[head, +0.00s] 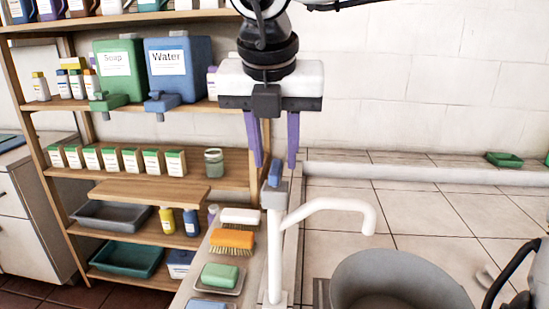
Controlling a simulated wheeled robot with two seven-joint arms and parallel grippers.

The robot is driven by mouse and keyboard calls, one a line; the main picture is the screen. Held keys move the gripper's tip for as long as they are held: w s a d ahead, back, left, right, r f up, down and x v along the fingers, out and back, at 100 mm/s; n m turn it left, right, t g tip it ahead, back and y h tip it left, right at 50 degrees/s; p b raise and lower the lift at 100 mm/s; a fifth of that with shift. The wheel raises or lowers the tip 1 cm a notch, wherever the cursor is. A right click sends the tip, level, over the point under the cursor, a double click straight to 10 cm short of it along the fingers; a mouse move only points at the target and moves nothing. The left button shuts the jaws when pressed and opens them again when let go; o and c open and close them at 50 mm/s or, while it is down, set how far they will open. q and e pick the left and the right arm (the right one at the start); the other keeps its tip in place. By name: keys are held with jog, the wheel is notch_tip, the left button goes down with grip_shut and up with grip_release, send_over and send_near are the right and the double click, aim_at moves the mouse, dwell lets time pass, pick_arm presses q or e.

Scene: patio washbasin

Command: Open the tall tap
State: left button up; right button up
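The tall tap (275,240) is a white upright pipe with a curved spout that points right, over a grey round basin (400,280). A grey cap with a blue lever (275,172) sits on top of the pipe. My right gripper (274,164) comes down from the top of the head view. Its two purple fingers are apart, with the blue lever between or just behind their tips. I cannot tell whether the fingers touch the lever. My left gripper does not show; only a dark part shows at the lower right edge.
A wooden shelf (150,115) at the left holds a green soap container (120,75), a blue water container (180,75), bottles and boxes. An orange brush (232,239) and green soap (220,275) lie left of the tap. The tiled floor at the right is mostly clear.

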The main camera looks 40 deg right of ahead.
jog(key=shift+x, duration=0.95)
jog(key=shift+c, duration=0.6)
grip_shut()
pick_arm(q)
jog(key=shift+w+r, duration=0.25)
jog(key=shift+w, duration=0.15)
